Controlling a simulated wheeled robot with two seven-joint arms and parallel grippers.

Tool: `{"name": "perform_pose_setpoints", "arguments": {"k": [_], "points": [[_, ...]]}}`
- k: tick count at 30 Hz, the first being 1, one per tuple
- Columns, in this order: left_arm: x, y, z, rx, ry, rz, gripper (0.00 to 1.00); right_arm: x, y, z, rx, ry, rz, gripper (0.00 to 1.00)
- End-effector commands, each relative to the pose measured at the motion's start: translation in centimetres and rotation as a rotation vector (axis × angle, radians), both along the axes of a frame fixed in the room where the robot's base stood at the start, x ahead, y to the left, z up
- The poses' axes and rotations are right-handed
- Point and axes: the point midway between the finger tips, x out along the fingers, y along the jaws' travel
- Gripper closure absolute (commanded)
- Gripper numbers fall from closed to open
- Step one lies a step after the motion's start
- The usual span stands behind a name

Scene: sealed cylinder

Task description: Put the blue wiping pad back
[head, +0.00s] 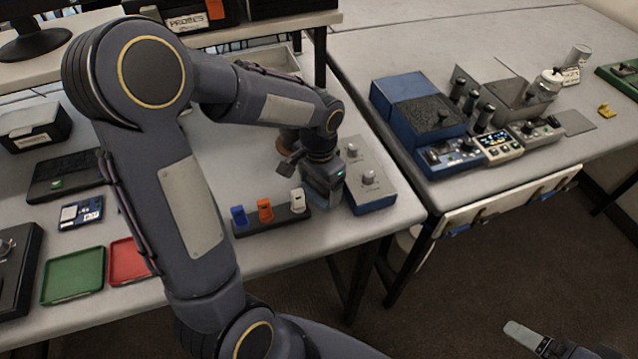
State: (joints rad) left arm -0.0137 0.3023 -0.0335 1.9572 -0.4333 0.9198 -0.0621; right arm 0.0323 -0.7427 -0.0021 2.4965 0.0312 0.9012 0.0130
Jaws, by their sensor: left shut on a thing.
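My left gripper (324,198) points down over the front edge of the left table, between a dark rack and a grey control box. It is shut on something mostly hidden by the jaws. A bluish edge, which looks like the blue wiping pad (341,194), shows at the jaws. I cannot tell if it touches the table. My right gripper (525,334) shows only in part at the bottom right corner, over the floor, and whether it is open is not clear.
The dark rack (272,223) holds blue, orange and white pieces. The grey box (372,205) with knobs stands close on the right. Green (73,276) and red (128,262) trays lie at left. A blue instrument box (405,98) stands on the right table.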

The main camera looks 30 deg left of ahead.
Motion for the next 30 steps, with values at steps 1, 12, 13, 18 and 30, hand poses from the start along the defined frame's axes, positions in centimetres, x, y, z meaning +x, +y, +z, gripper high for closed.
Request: {"name": "perform_pose_setpoints", "arguments": {"k": [1,12,13,18,30], "points": [[-0.1,-0.1,-0.1,-0.002,0.005,0.001,0.52,0.0,0.0,0.0,0.000,0.000,0.000,0.08],[-0.1,-0.1,0.0,-0.001,0.003,0.001,0.00,0.0,0.0,0.0,0.000,0.000,0.000,0.08],[-0.1,-0.1,0.1,-0.001,0.003,0.001,0.00,0.0,0.0,0.0,0.000,0.000,0.000,0.08],[0.0,-0.1,2.0,-0.002,-0.003,0.001,0.00,0.0,0.0,0.1,0.000,0.000,0.000,0.08],[0.0,-0.1,10.1,-0.002,-0.002,0.000,0.00,0.0,0.0,0.3,0.000,0.000,0.000,0.08]]}}
